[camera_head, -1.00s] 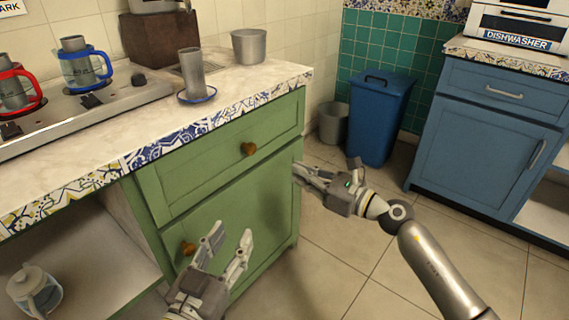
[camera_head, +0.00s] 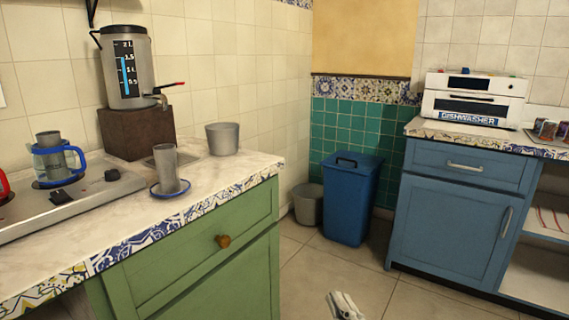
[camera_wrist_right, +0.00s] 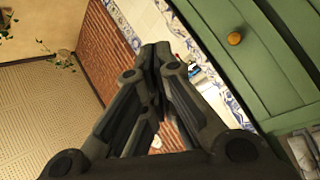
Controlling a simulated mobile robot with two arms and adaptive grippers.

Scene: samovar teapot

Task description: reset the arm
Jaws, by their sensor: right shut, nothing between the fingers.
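My right gripper (camera_head: 344,305) shows only as a small tip at the bottom edge of the head view, low over the tiled floor. In the right wrist view my right gripper (camera_wrist_right: 158,52) has its fingertips together with nothing held, and the green cabinet (camera_wrist_right: 262,45) with its round knob lies to the right of it. The gripper is apart from the cabinet in the head view. My left gripper is outside the head view.
A counter (camera_head: 110,220) holds a samovar (camera_head: 125,62) on a wooden block, a metal cup (camera_head: 165,168) on a blue saucer, a metal pot (camera_head: 222,138) and a blue-handled kettle (camera_head: 52,160). A blue bin (camera_head: 349,200) and blue cabinet (camera_head: 445,215) stand beyond open floor.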

